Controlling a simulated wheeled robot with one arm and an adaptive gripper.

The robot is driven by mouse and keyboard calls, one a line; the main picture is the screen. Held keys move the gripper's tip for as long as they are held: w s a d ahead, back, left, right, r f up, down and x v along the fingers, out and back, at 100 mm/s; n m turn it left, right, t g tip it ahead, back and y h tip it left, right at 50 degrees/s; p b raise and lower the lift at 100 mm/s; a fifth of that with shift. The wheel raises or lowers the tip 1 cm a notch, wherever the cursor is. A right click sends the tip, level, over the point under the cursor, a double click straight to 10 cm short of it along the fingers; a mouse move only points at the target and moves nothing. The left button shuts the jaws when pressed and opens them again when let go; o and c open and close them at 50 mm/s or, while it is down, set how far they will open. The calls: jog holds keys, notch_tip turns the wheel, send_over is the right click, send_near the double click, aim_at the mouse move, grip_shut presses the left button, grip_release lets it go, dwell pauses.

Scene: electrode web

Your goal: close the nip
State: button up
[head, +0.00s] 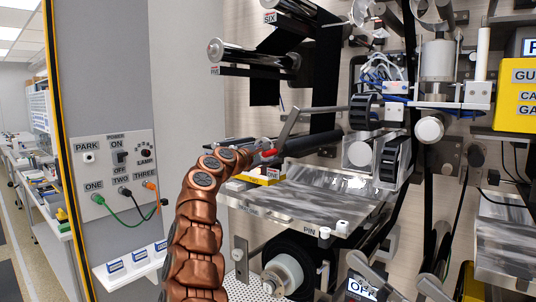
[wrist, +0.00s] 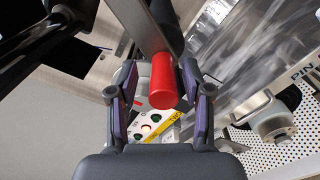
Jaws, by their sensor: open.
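A grey metal lever (head: 287,124) slants down from a horizontal rod to a red handle (head: 268,153) beside the rollers. In the wrist view the red handle (wrist: 163,82) lies between my two fingers, with the grey lever bar (wrist: 134,24) running up behind it. My gripper (wrist: 160,78) is open around the handle, with a gap visible on at least the left side. In the head view my gripper (head: 258,148) is small and partly hidden by my copper arm. A black roller (head: 312,143) runs just right of the handle. Whether the rollers touch cannot be told.
A metal plate marked PIN (head: 300,210) lies below the handle. A yellow-edged box with buttons (wrist: 158,128) sits under the fingers in the wrist view. A panel with cables (head: 118,175) stands at left. Black web and rollers (head: 258,57) crowd the space above.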

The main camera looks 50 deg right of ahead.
jog(key=shift+a, duration=0.1)
jog(key=a, duration=1.1)
jog(key=shift+s+a, duration=0.25)
jog(key=shift+a, duration=0.15)
dwell(0.3)
dwell(0.5)
